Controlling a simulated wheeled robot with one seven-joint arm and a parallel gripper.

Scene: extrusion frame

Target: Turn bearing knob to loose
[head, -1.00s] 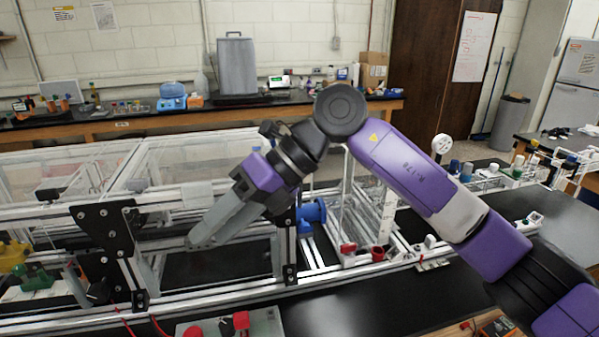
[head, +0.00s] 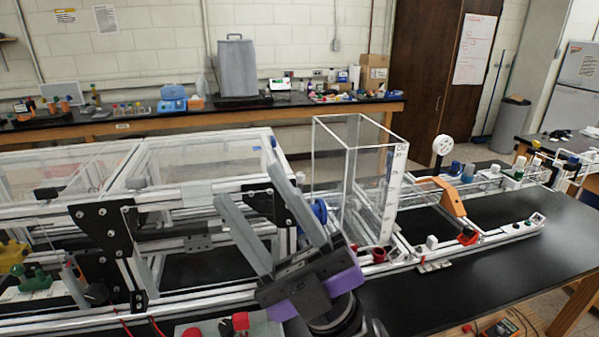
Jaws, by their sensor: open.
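My gripper (head: 248,183) is open and empty at the middle of the head view. Its two long grey fingers point up and a little left, in front of the extrusion frame (head: 200,297). A dark round knob (head: 97,293) sits low beside the left black bearing plate (head: 105,228), well left of my gripper. I cannot tell for certain that it is the bearing knob, nor how it is turned. A second black plate (head: 262,203) is partly hidden behind my fingers. A blue round part (head: 320,211) shows just right of the fingers.
A control box (head: 262,328) with a red knob (head: 240,321) stands at the front edge, just below left of my gripper. A clear tank (head: 345,170) stands right of my fingers.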

